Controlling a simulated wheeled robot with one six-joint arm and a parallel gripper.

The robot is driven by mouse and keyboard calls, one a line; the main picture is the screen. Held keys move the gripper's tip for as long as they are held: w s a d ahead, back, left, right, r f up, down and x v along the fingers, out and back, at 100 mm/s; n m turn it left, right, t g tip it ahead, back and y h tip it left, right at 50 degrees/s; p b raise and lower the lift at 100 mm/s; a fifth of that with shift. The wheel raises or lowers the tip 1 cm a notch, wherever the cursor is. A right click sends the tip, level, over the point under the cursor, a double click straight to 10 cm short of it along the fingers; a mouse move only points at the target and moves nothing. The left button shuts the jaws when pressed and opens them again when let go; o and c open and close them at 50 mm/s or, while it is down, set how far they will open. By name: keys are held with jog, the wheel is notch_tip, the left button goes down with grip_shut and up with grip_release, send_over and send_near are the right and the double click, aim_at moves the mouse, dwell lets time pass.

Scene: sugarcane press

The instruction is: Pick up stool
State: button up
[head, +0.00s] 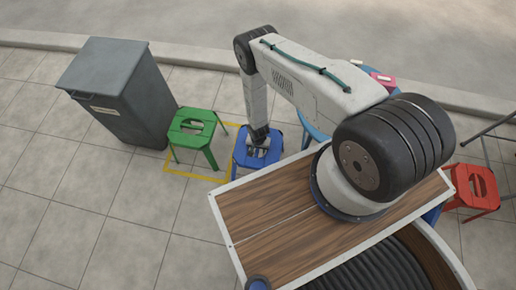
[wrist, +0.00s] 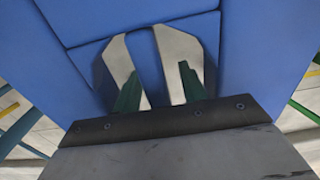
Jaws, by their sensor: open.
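The blue stool (head: 243,158) stands upright on the paving, between the green stool and the wooden-topped cart. My gripper (head: 262,143) points down over its seat and covers part of it. In the wrist view the blue seat (wrist: 245,50) fills most of the picture. My gripper (wrist: 146,48) is open there, its two pale fingers apart over the middle of the seat. Whether the fingertips touch the seat or reach into a slot in it, I cannot tell. A green stool (head: 192,127) stands close on the left. A red stool (head: 474,190) stands at the far right.
A grey bin (head: 120,95) stands at the left. A blue round table (head: 308,128) is partly hidden behind my arm. The wooden cart top (head: 275,225) lies close in front. Paving at the lower left is clear.

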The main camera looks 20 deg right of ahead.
grip_shut()
notch_tip(320, 180, up, 32)
dwell(1.9)
